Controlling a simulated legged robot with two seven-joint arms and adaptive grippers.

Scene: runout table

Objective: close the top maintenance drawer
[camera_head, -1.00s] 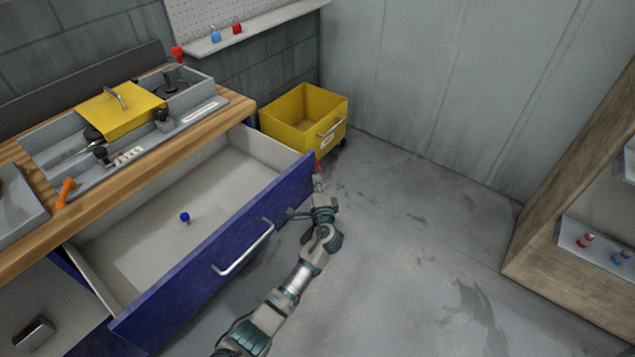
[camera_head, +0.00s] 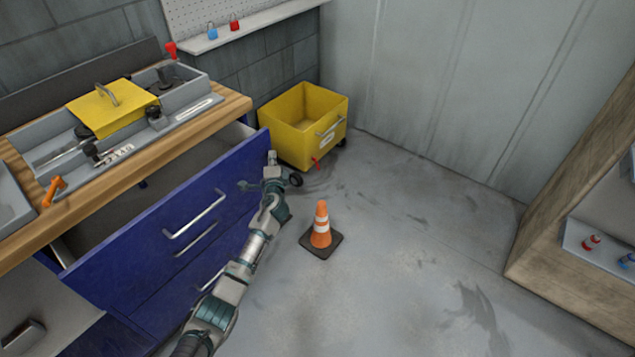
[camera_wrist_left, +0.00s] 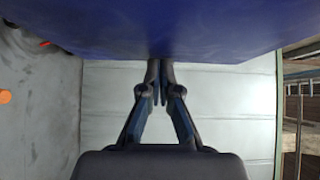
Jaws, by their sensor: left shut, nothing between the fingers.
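The top maintenance drawer (camera_head: 150,222) has a dark blue front with a silver bar handle (camera_head: 195,214). It stands partly open under the wooden worktop, and a strip of its inside shows. A small blue item in it is mostly hidden. My left gripper (camera_head: 272,160) is beside the right end of the drawer front, on its outer side. In the left wrist view its dark fingers (camera_wrist_left: 161,68) are together and empty, close by the blue front (camera_wrist_left: 150,25); I cannot tell whether they touch it. My right gripper is not in view.
A yellow wheeled bin (camera_head: 300,125) stands just beyond the drawer's right end. An orange cone (camera_head: 320,228) stands on the floor right of my arm. Lower drawers with handles (camera_head: 196,239) are below. A wooden shelf unit (camera_head: 570,225) is at right; floor between is clear.

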